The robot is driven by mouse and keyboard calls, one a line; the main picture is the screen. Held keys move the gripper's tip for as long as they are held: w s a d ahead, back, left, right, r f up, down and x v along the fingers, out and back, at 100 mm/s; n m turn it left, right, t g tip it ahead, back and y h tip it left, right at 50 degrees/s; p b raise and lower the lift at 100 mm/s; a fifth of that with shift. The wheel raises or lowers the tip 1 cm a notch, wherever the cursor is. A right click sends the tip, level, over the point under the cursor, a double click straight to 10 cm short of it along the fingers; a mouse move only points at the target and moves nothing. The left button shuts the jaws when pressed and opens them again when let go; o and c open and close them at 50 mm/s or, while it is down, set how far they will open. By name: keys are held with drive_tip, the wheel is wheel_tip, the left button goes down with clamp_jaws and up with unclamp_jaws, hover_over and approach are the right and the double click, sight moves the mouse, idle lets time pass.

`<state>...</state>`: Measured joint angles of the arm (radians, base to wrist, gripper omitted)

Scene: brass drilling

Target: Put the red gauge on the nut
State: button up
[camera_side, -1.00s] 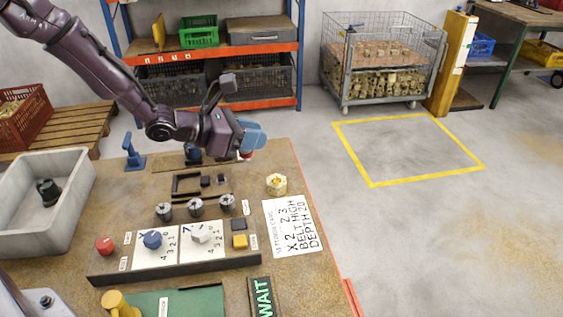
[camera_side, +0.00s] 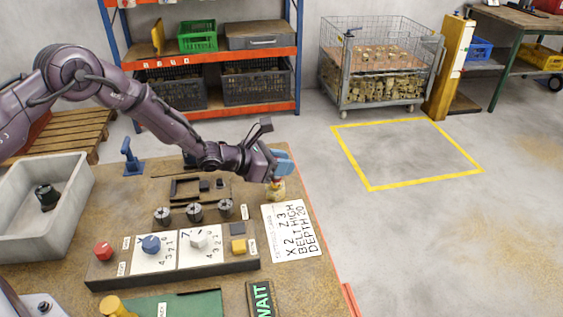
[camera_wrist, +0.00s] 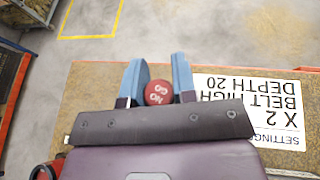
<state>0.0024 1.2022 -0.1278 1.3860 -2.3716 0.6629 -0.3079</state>
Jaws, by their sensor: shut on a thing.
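My gripper (camera_side: 284,165) is above the right rear part of the bench. In the wrist view its two blue fingers (camera_wrist: 158,82) are shut on the red gauge (camera_wrist: 158,93), a round red piece with white lettering. In the side view a bit of the red gauge (camera_side: 276,184) shows just under the fingers. The nut (camera_side: 276,194), a pale brass block, stands on the bench right below the gauge. The gauge looks very close to the top of the nut; I cannot tell whether they touch. The nut is hidden in the wrist view.
A white settings card (camera_side: 291,232) lies just in front of the nut. A control panel (camera_side: 172,258) with knobs and buttons stands nearer the front, with several grey cylindrical pieces (camera_side: 195,211) behind it. The bench's right edge is close to the nut.

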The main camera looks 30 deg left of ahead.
drive_tip(key=shift+f, duration=0.15)
drive_tip(key=o, duration=0.9)
drive_tip(key=shift+o, duration=0.2)
